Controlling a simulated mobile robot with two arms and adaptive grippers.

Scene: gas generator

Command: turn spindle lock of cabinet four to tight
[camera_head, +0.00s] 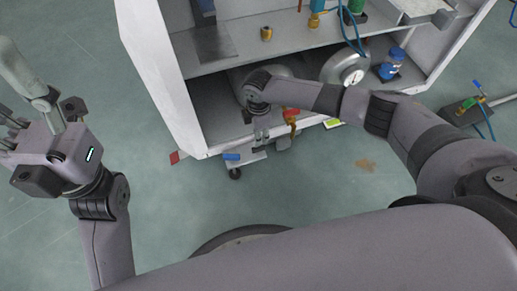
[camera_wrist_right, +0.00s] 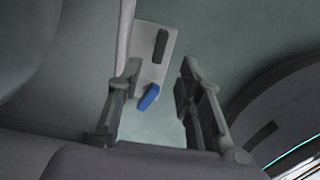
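A small pale plate (camera_head: 256,156) with a blue piece (camera_head: 232,157) sits low at the front edge of the white cabinet (camera_head: 160,75). In the right wrist view the blue piece (camera_wrist_right: 148,97) lies at the near end of the pale plate (camera_wrist_right: 151,72), with a dark piece (camera_wrist_right: 161,46) farther along. I cannot tell for sure which is the spindle lock, and no cabinet number is readable. My right gripper (camera_head: 261,134) points down beside the plate. In the wrist view its fingers (camera_wrist_right: 162,103) are apart, with the blue piece visible between them. My left gripper (camera_head: 8,140) is at the left edge, partly cut off.
Inside the cabinet are silver cylinders (camera_head: 343,66), a blue bottle (camera_head: 392,63) and a brass fitting (camera_head: 266,33) on the shelf. A red-handled valve (camera_head: 291,115) is close to my right gripper. A fitting with a blue hose (camera_head: 478,104) stands at right.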

